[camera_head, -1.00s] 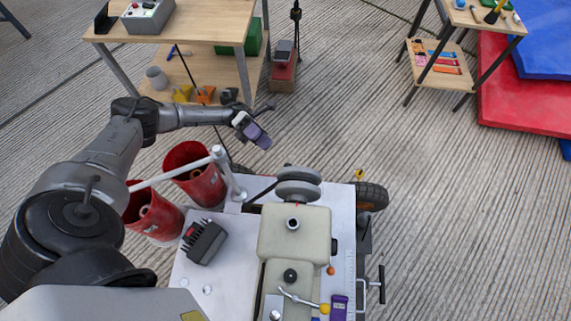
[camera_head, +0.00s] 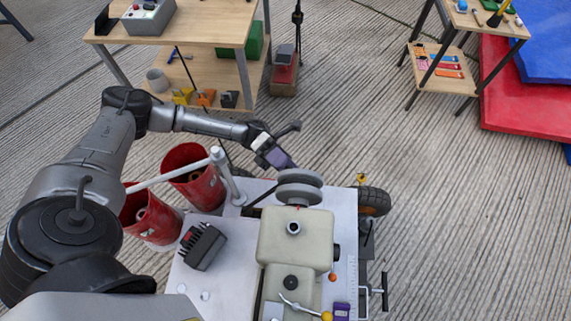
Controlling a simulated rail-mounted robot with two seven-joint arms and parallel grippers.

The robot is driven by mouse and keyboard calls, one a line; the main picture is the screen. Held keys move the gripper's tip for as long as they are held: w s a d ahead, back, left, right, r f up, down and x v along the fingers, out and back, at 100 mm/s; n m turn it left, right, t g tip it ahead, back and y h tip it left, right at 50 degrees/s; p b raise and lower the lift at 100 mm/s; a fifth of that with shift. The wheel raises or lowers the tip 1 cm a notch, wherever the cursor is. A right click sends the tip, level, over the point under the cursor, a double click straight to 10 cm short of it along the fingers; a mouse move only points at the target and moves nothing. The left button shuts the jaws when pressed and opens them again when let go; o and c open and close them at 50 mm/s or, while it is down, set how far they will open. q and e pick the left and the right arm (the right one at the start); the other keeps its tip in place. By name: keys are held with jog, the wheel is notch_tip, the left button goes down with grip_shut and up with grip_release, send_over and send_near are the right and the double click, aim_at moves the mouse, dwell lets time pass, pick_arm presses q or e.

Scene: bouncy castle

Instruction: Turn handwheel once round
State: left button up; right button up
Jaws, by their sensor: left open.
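The handwheel appears to be the grey double disc (camera_head: 299,190) at the far end of a cream machine (camera_head: 294,240) on the white cart top. My left gripper (camera_head: 282,160), with a purple part at its end, is just beyond and slightly left of the disc's far edge. It is open, and nothing shows between its fingers. A small gap seems to separate it from the disc, but contact is hard to judge. The right gripper is not in view.
A black block (camera_head: 202,246) and a white rail (camera_head: 170,172) are left of the machine, with red buckets (camera_head: 187,178) beyond the cart. A wooden shelf table (camera_head: 190,30) stands at the back left. Open floor lies right of the cart.

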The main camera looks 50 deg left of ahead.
aim_at(300, 181)
pick_arm(q)
jog(key=shift+d+r, duration=0.1)
jog(key=shift+d, duration=0.1)
jog(key=shift+c, duration=0.3)
grip_shut()
jog(key=shift+s+r+p, duration=0.1)
jog(key=shift+r+p, duration=0.15)
jog(key=shift+p, duration=0.4)
notch_tip(300, 181, up, 6)
jog(key=w+d+n+g+y+p, duration=0.1)
jog(key=n+y+p, duration=0.6)
jog(key=p, duration=1.1)
jog(key=w+d+n+g+y+p, duration=0.1)
jog(key=n+y+p, duration=0.6)
jog(key=p, duration=1.1)
jog(key=shift+w+d+r+g+y, duration=0.15)
jog(key=shift+w+d+g+y, duration=0.25)
jog(key=shift+g+y, duration=0.5)
